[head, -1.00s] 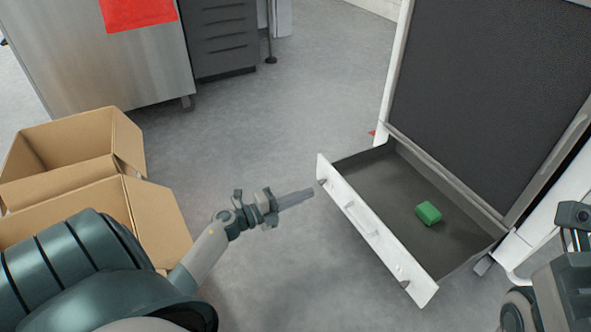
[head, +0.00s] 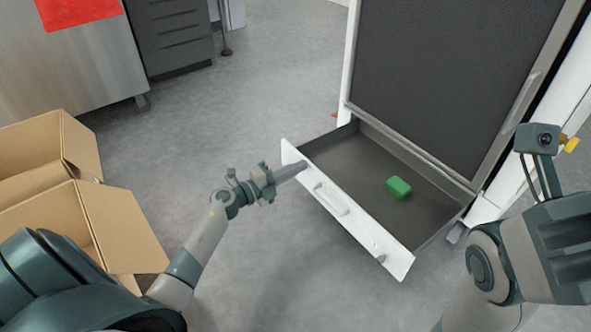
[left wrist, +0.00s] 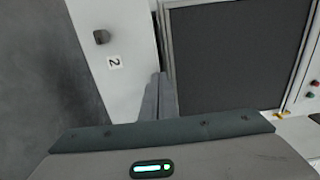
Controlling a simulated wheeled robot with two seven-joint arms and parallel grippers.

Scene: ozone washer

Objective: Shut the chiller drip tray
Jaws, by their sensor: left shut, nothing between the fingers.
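The chiller drip tray (head: 340,210) is pulled out from the bottom of the white-framed chiller (head: 450,85). Its white front has a handle (head: 331,199), and a green block (head: 397,187) lies inside on the dark floor. My left gripper (head: 303,168) is shut and empty, its fingertips at the far left part of the tray front; whether they touch it I cannot tell.
Open cardboard boxes (head: 90,220) stand at the left, near my left arm. A steel cabinet (head: 70,60) and a grey drawer unit (head: 170,35) stand at the back left. The grey floor (head: 240,110) between them and the tray is clear.

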